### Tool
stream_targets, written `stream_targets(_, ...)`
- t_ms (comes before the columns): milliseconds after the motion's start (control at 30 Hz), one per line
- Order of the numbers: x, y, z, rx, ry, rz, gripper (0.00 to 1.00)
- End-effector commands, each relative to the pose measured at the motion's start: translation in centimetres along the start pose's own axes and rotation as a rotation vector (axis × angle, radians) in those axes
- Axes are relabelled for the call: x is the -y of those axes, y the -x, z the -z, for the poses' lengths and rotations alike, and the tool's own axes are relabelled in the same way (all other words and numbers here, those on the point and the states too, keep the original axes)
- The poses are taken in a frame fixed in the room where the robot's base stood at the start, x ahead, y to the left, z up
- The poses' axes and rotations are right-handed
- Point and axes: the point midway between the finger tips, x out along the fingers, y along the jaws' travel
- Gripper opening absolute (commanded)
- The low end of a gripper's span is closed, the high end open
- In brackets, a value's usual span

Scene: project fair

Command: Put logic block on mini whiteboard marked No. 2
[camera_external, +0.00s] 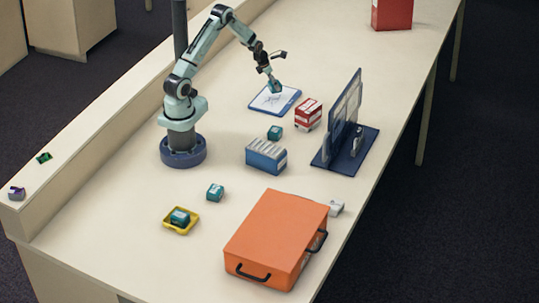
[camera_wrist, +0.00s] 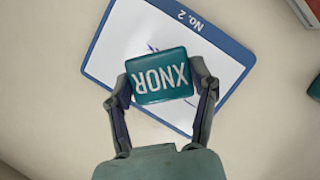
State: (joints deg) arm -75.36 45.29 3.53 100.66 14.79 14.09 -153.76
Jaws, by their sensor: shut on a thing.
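The logic block (camera_wrist: 160,77) is teal with a white label that reads XNOR, upside down in the wrist view. My gripper (camera_wrist: 160,86) is shut on it, one finger on each side. The mini whiteboard (camera_wrist: 118,48) has a blue frame marked No. 2 and faint blue strokes on its white face. The block is over the board in the wrist view and hides part of its middle. In the external view, my gripper (camera_external: 275,88) is over the whiteboard (camera_external: 261,101). I cannot tell whether the block touches the board.
A red-and-white box (camera_external: 308,114), a loose teal block (camera_external: 275,132) and a blue box (camera_external: 266,155) stand near the board. A blue display stand (camera_external: 346,145) is to the right. An orange case (camera_external: 276,240), a yellow tray (camera_external: 168,225) holding a block, and another teal block (camera_external: 215,192) are nearer the front.

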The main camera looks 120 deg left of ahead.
Motion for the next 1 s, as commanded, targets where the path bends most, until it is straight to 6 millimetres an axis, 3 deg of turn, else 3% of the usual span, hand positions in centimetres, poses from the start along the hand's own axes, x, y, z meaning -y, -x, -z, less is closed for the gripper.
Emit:
stream_targets(267,-0.2,-3.5,0.9,-0.002,0.0,0.002,0.21)
stream_targets(667,-0.2,-4.0,1.1,0.0,-0.001,0.001,0.21)
stream_targets(700,-0.2,-3.9,1.1,0.0,-0.001,0.0,0.7)
stream_targets(733,-0.2,-3.9,1.1,0.0,-0.001,0.0,0.8)
stream_targets(767,-0.2,-3.9,1.1,0.0,-0.001,0.0,0.84)
stream_targets(1000,-0.2,-3.9,1.1,0.0,-0.001,0.0,0.84)
